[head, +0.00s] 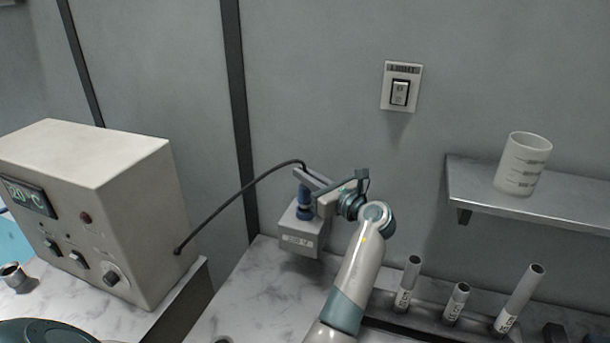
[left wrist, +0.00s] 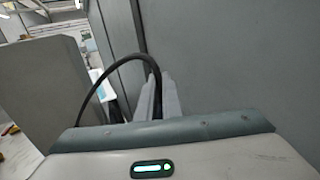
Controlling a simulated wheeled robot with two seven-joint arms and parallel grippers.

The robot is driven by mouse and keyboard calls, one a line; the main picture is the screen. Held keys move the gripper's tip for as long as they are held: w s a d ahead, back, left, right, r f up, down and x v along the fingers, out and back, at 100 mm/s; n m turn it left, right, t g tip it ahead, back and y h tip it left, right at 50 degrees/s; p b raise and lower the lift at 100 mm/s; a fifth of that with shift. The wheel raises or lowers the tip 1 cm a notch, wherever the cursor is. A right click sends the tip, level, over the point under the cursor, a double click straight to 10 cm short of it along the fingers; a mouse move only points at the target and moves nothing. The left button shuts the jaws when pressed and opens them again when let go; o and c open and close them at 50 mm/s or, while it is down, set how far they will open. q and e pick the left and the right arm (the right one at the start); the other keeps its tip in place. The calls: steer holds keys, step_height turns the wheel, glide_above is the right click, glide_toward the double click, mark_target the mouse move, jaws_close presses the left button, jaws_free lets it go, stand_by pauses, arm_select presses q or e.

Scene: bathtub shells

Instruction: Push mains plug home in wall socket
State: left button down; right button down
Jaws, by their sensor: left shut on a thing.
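The blue mains plug (head: 304,205) stands upright on top of a grey wall socket box (head: 298,239) with a label on its front. My left gripper (head: 312,188) is shut on the plug, its fingers at the plug's upper part. A black cable (head: 238,195) arcs from the plug to the side of the beige instrument. In the left wrist view the cable (left wrist: 120,62) loops over to my pale fingers (left wrist: 158,97); the plug itself is hidden there. How deep the plug sits in the socket cannot be told. My right gripper is not in view.
The beige instrument (head: 95,205) with a lit display stands at left. A wall switch (head: 400,88) is above right. A shelf (head: 520,195) holds a white beaker (head: 523,163). Several labelled tubes stand in a rack (head: 430,318) right of my arm. The marble counter (head: 262,292) is clear left of my arm.

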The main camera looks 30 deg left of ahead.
mark_target(305, 189)
arm_select(q)
steer(key=shift+f+b, duration=0.5)
steer(key=shift+f, duration=1)
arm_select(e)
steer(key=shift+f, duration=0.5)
arm_select(q)
steer(key=c, duration=1.8)
jaws_free()
steer(key=shift+c, duration=0.2)
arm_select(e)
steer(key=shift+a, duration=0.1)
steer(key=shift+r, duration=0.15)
